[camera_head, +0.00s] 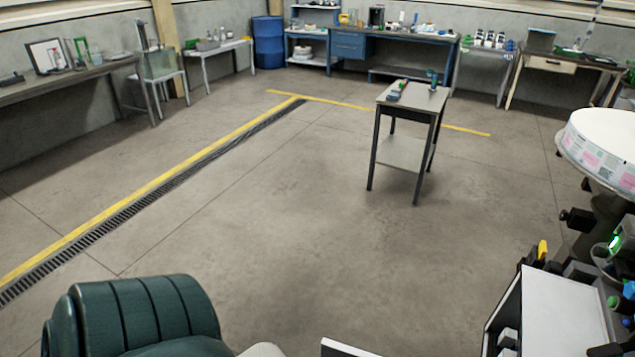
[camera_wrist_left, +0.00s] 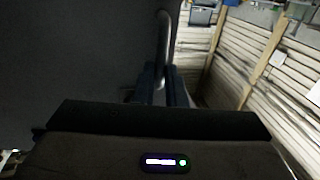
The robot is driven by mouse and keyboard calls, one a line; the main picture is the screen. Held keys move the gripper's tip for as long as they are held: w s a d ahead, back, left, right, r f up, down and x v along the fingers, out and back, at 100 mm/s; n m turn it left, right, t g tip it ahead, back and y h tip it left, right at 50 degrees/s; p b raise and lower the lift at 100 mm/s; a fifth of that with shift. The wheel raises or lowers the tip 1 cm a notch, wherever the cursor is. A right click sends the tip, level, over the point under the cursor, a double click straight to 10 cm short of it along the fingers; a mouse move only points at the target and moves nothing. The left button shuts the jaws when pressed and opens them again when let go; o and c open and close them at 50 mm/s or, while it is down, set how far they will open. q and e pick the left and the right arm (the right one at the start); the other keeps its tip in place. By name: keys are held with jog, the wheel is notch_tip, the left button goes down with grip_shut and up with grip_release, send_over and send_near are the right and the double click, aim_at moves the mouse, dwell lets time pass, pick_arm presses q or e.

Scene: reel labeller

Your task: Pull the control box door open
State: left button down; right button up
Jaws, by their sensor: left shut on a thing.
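In the left wrist view my left gripper (camera_wrist_left: 161,88) is shut on a grey metal bar handle (camera_wrist_left: 163,40). The handle stands along the edge of a large dark grey panel (camera_wrist_left: 80,50), which looks like the control box door. The fingertips are partly hidden behind my wrist housing. In the head view a white-topped box (camera_head: 565,305), likely the control box, stands at the bottom right, with dark parts showing at its left side. A pale edge (camera_head: 345,348) shows at the bottom middle, apart from the box; it may be the door's top edge. My right gripper is not in view.
A round machine table with a large white labelled reel (camera_head: 600,145) stands at the right. A small grey table (camera_head: 415,98) stands on the open floor. Workbenches (camera_head: 395,37) and a blue barrel (camera_head: 268,42) line the walls. The middle floor is clear.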

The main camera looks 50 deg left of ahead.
pick_arm(q)
jog(key=c, duration=1.5)
grip_release()
jog(key=shift+w+d, duration=0.5)
jog(key=shift+c, duration=0.2)
jog(key=shift+o, duration=0.2)
jog(key=shift+w+d, duration=0.2)
jog(key=shift+s+a, duration=0.2)
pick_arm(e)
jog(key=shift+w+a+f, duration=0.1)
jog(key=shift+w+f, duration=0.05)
pick_arm(q)
jog(key=shift+a, duration=0.1)
jog(key=shift+s, duration=0.1)
